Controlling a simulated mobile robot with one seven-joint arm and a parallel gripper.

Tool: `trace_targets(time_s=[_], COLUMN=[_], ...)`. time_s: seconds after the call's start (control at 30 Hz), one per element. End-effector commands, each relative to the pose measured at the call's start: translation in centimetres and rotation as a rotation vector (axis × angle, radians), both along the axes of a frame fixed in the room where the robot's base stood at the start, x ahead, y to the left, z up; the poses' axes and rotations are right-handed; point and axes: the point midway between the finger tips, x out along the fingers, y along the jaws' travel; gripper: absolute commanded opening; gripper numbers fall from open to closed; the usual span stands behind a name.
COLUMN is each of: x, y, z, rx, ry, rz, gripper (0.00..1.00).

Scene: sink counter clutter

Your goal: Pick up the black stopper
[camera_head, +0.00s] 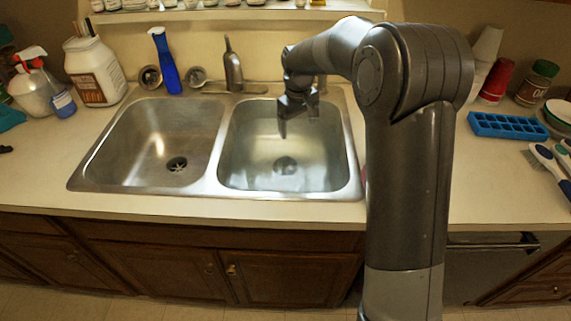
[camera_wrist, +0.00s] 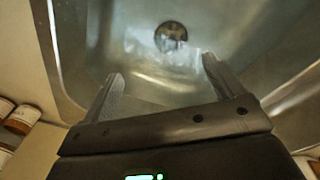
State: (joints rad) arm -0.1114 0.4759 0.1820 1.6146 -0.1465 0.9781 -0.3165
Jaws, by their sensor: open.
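A dark round piece (camera_head: 285,166) sits at the drain of the right sink basin (camera_head: 335,150). It also shows as a dark disc with a bright glint in the wrist view (camera_wrist: 171,37). I cannot tell if it is the black stopper or just the drain fitting. A small black item (camera_head: 6,149) lies on the counter at the far left edge, too small to identify. My gripper (camera_head: 298,118) hangs over the back of the right basin, fingers apart and empty. In the wrist view my gripper (camera_wrist: 163,70) points toward the drain, which lies beyond the fingertips.
The left basin (camera_head: 150,140) has an open drain (camera_head: 177,164). A faucet (camera_head: 233,68) and blue bottle (camera_head: 165,62) stand behind the sink. A white jar (camera_head: 95,72) and spray bottle (camera_head: 38,90) are left; a blue ice tray (camera_head: 508,126) and brushes (camera_head: 550,160) are right.

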Motion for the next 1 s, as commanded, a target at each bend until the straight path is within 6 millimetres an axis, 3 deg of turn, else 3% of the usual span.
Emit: trace_targets(time_s=[0.1, 0.3, 1.0], x=[2.1, 4.2, 4.7], y=[1.6, 3.6, 4.1], z=[-3.9, -8.4, -15.9], rx=[0.001, 0.008, 0.009], ry=[0.041, 0.080, 0.093], rz=[0.048, 0.104, 0.121], gripper=[0.87, 0.87, 0.87])
